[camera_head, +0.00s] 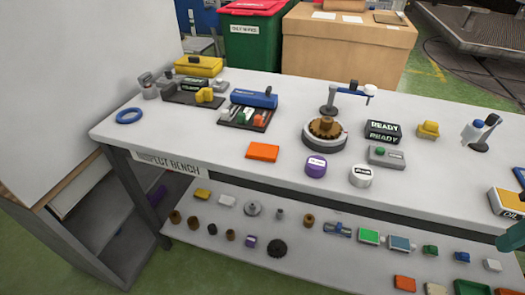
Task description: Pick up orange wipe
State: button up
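A flat orange wipe (263,152), roughly rectangular, lies on the white bench top near its front edge, left of the middle. Nothing covers it. It lies left of a purple round container (316,166) and in front of the tray with small coloured parts. Another orange flat piece (404,283) lies on the lower shelf at the right. My gripper is not in view. A teal shape at the right edge is cut off, and I cannot tell what it is.
The white bench (200,138) holds a blue ring (129,115), a brown gear on a round base (325,130), a white round container (361,176) and a READY sign block (383,131). The lower shelf (330,262) carries several small parts. The bench top left of the wipe is clear.

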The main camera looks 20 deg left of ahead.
aim_at(267, 153)
jog(key=k, duration=0.5)
jog(key=u, duration=1.4)
jog(key=i, duration=1.05)
jog(key=z, duration=1.35)
